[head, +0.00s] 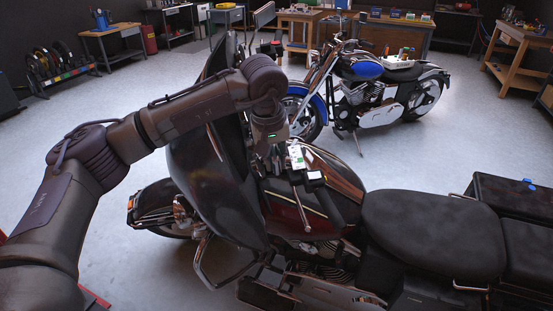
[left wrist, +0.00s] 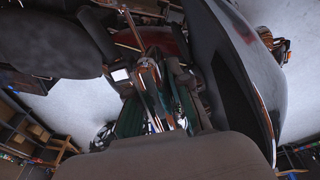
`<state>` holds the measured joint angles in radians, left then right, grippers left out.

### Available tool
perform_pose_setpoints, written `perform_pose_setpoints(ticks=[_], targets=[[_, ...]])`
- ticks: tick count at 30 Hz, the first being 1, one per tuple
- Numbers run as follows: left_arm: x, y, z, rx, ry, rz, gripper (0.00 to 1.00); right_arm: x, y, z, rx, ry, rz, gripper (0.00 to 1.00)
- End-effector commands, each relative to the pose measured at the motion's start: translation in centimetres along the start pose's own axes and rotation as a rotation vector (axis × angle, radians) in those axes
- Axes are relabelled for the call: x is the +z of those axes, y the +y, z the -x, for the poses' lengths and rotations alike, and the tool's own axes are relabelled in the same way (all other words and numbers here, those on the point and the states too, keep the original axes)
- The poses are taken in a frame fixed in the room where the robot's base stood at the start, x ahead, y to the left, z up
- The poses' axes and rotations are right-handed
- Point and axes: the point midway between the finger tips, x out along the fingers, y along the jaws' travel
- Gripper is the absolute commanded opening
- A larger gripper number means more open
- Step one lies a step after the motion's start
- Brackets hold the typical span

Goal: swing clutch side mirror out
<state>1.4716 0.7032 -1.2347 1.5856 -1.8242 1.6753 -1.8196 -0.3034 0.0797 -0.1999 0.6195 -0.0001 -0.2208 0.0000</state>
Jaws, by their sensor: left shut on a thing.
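The dark touring motorcycle (head: 215,185) stands in front of me, its front to the left and its black seat (head: 430,225) to the right. My left gripper (head: 296,165) is down at the near handlebar, just behind the fairing. In the left wrist view its two fingers (left wrist: 165,110) are closed around a thin shiny part, which seems to be the clutch side mirror; the arm hides most of it in the head view. Another mirror (head: 264,15) stands up at the far side. My right gripper is not in view.
A second motorcycle with a blue tank (head: 365,68) stands behind. Workbenches (head: 112,38) line the back wall. The tall fairing is close to my left forearm. A black top case (head: 510,205) is at the right. The grey floor between is clear.

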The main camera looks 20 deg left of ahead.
Motion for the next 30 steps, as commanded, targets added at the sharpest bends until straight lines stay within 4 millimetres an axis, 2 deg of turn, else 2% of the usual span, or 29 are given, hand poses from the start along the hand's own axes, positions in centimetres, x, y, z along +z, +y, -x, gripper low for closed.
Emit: perform_pose_setpoints(ticks=[5, 6, 10, 21, 26, 30], targets=[[-0.1, -0.1, 0.1, -0.001, 0.004, -0.004, 0.00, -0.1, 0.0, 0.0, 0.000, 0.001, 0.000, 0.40], [-0.1, -0.1, 0.1, -0.001, 0.004, -0.004, 0.22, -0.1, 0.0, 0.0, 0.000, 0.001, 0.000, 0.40], [-0.1, -0.1, 0.1, -0.001, 0.003, -0.002, 0.43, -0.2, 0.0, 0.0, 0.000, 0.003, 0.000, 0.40], [-0.1, 0.0, 0.5, 0.000, 0.003, -0.001, 0.44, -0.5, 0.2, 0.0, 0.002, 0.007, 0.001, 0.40], [-0.1, 0.0, 2.8, 0.002, 0.005, -0.001, 0.44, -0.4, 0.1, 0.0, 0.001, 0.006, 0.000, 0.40], [-0.1, 0.0, 5.9, 0.003, 0.006, -0.001, 0.44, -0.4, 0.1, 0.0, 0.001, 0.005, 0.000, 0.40]])
